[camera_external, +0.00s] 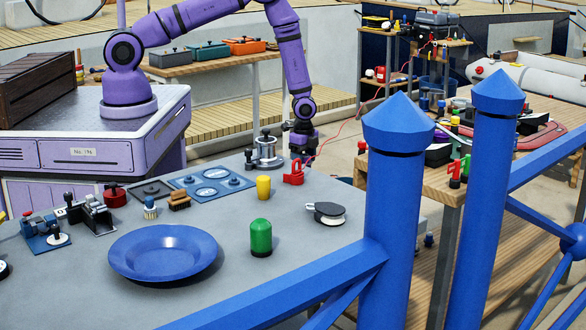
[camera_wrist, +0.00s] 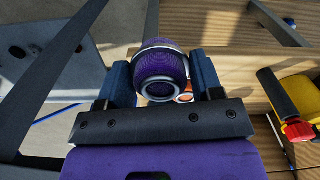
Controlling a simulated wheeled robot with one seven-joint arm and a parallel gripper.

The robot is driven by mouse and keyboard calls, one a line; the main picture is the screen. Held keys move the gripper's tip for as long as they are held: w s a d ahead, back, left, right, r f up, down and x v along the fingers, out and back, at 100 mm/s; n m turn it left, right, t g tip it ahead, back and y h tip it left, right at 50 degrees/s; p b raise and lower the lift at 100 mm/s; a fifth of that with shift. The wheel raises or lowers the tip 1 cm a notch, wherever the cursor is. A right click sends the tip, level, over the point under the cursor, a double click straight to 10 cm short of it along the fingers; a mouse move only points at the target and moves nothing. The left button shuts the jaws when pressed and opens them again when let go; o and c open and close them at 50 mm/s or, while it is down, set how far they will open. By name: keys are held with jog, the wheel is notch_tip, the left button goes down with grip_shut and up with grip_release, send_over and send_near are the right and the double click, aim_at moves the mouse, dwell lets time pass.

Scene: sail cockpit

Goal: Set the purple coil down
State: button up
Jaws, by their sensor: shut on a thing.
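The purple coil (camera_wrist: 160,62), a ribbed roll with a pale ring at its end, is between the two dark fingers of my gripper (camera_wrist: 162,82) in the wrist view. The fingers are shut on it from both sides. In the external view my gripper (camera_external: 303,143) hangs pointing down by the far right edge of the grey table (camera_external: 200,285), near the silver winch (camera_external: 265,152) and a red object (camera_external: 294,174). The coil is too small and dark to make out clearly there. Whether it touches anything below cannot be told.
A blue plate (camera_external: 166,253), green cylinder (camera_external: 261,238), yellow cup (camera_external: 263,188) and black-and-white pulley block (camera_external: 328,213) stand on the grey table. Blue posts (camera_external: 392,200) and rails block the front right. A wooden bench (camera_external: 460,180) stands at right. The wrist view shows a yellow-and-black object (camera_wrist: 300,98).

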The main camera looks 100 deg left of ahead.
notch_tip(320, 180, up, 30)
jog(key=s+d+m, duration=0.3)
jog(key=d+m, duration=0.2)
jog(key=d, duration=1.3)
jog(key=s+d+m, duration=0.2)
jog(key=d+m, duration=0.4)
jog(key=d, duration=1.3)
jog(key=s+d+m, duration=0.7)
jog(key=s+d, duration=0.9)
jog(key=d, duration=0.2)
notch_tip(320, 180, down, 11)
jog(key=shift+s+a+r, duration=0.15)
jog(key=shift+f, duration=0.2)
send_over(246, 219)
jog(key=shift+s+a+f, duration=0.2)
jog(key=shift+f, duration=0.55)
jog(key=shift+w+d+f, duration=0.15)
jog(key=shift+f, duration=1.6)
